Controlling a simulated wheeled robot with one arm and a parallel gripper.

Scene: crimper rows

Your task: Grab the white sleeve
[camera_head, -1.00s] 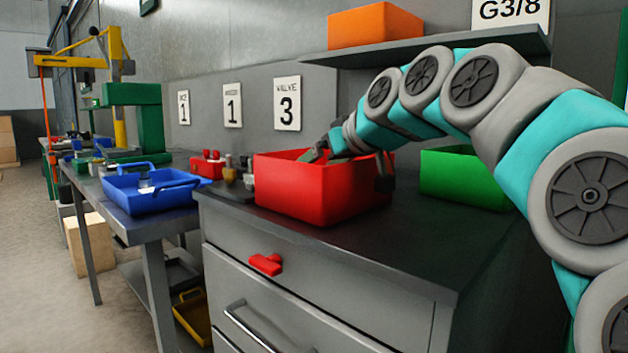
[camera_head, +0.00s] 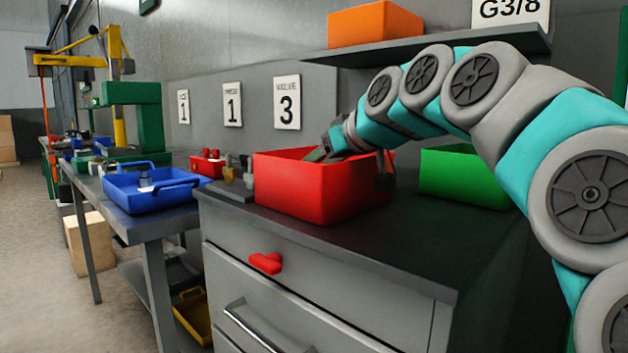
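No white sleeve can be made out for certain. A small pale piece (camera_head: 146,183) sits in the blue tray (camera_head: 165,200) at left, too small to identify. My gripper (camera_head: 322,153) reaches into the red bin (camera_head: 302,193) on the grey cabinet. Its dark tip shows just above the bin's far inside, and the bin's front wall hides what is below. Another dark part shows at the bin's right rim. Whether the fingers are apart or hold anything cannot be seen. The bin's floor and contents are hidden.
A green bin (camera_head: 463,178) stands right of the red bin, under my arm. An orange bin (camera_head: 375,24) sits on the shelf (camera_head: 440,47) above. Small fittings (camera_head: 232,177) stand left of the red bin. The cabinet top (camera_head: 410,238) is clear in front.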

